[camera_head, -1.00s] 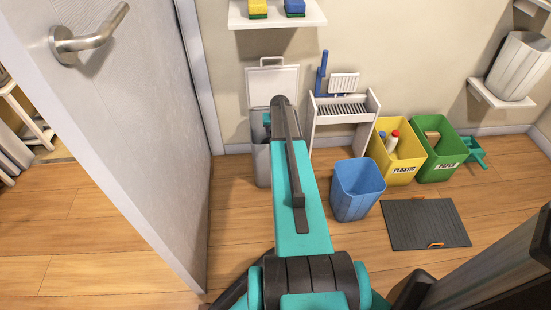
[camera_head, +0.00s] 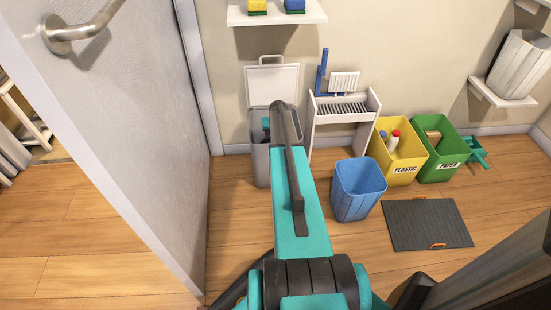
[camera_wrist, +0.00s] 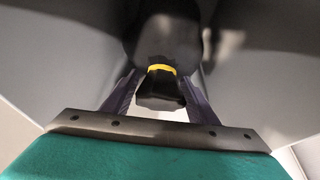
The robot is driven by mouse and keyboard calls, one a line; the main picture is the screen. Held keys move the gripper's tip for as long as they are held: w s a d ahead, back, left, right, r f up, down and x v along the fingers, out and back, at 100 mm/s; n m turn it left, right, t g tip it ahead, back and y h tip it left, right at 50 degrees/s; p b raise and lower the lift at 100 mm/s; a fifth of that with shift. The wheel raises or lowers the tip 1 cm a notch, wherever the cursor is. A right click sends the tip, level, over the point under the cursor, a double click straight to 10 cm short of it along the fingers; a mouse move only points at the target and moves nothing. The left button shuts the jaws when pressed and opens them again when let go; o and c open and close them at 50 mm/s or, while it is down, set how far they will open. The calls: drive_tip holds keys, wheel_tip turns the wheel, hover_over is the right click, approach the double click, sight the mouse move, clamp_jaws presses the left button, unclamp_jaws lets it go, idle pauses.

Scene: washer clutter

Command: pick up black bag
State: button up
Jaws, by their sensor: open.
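The black bag (camera_wrist: 160,42) lies inside a grey bin, with a yellow tie (camera_wrist: 162,68) around its neck. The gathered end of the bag points toward my gripper. My gripper (camera_wrist: 158,82) is open, with one finger on each side of the gathered end, close to the tie. I cannot tell whether the fingers touch the bag. In the head view the grey bin (camera_head: 262,168) stands against the wall with its lid (camera_head: 272,84) raised.
A white rack (camera_head: 343,108) stands right of the bin. A blue bin (camera_head: 352,204), yellow plastic bin (camera_head: 404,176) and green paper bin (camera_head: 441,172) stand further right. A dark mat (camera_head: 427,224) lies on the floor. An open door (camera_head: 130,130) is on the left. A shelf (camera_head: 276,20) hangs above.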

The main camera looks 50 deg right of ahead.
clamp_jaws()
drive_tip(key=shift+s, duration=0.1)
idle(1.2)
